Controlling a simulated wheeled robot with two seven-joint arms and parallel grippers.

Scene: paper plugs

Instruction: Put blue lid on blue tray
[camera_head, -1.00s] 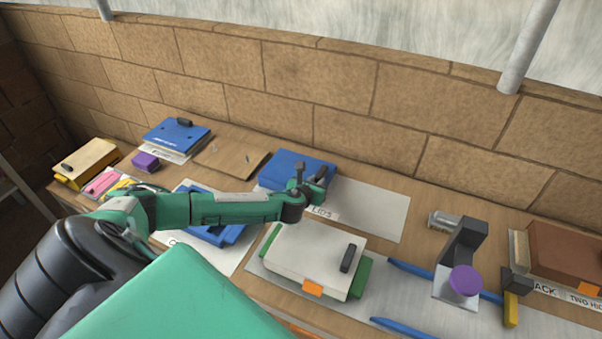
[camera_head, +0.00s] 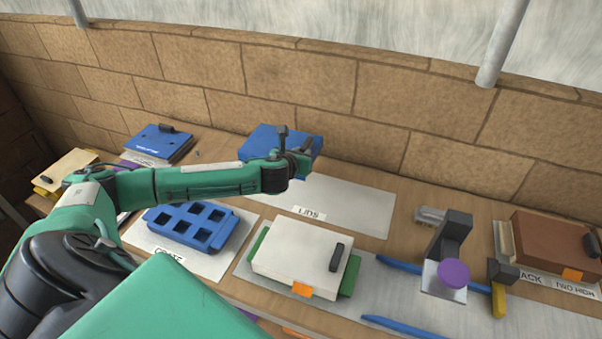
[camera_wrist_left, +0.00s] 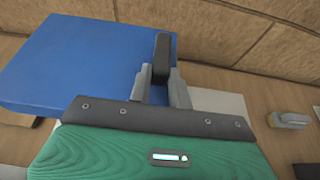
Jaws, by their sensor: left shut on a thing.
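The blue lid (camera_head: 260,142) is at the back middle of the table, near the brick wall, and looks raised off the white sheet marked LIDS. My left gripper (camera_head: 290,150) reaches over the lid's right part. In the left wrist view, the gripper (camera_wrist_left: 162,88) is shut on the lid's dark upright handle (camera_wrist_left: 161,55), and the blue lid (camera_wrist_left: 65,65) spreads out to the left. The blue tray (camera_head: 190,227), with several square openings, lies on a white sheet in front of my left forearm. My right gripper is not in view.
A white-lidded green tray (camera_head: 300,255) stands right of the blue tray. A grey stand with a purple knob (camera_head: 454,273) and a brown-lidded box (camera_head: 556,245) are at the right. Another blue-topped stack (camera_head: 155,146) is at the back left. The LIDS sheet (camera_head: 345,205) is bare.

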